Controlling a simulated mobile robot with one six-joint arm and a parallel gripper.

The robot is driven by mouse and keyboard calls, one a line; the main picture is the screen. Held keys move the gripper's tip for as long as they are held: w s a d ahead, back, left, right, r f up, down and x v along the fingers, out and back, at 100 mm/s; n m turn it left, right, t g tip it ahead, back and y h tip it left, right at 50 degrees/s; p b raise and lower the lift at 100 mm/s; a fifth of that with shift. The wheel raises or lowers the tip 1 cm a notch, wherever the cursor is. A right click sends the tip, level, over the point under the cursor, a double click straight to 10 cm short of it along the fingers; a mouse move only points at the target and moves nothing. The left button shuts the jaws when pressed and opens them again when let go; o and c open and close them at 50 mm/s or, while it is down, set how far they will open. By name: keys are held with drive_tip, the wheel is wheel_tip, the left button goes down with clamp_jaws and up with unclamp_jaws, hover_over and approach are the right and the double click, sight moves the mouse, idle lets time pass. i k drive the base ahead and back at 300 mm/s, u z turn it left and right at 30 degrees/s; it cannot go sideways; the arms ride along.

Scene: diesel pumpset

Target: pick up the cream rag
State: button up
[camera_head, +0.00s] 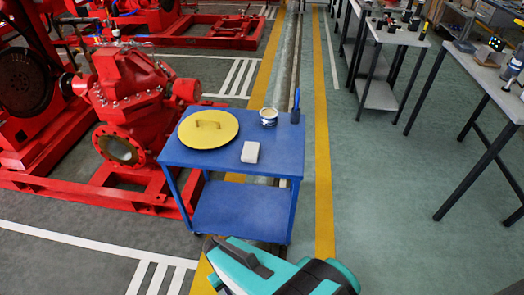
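The cream rag (250,152) appears as a small, pale folded block. It lies on the top shelf of the blue cart (225,163), near the front edge and right of the middle. Nothing covers it. Part of my teal and dark arm shows at the bottom of the view, in front of the cart and apart from it. I cannot make out my gripper's fingers in this view.
A round yellow lid with a handle (208,129), a small tin (268,117) and a blue-handled brush (296,107) share the cart top. A red pumpset (127,100) stands close on the left. Workbenches (400,32) stand at the right. Open floor (385,200) lies right of the cart.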

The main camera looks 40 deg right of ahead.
sight(250, 153)
drive_tip(key=u, duration=1.2)
drive_tip(key=k, duration=0.05)
drive_tip(key=z, duration=2.15)
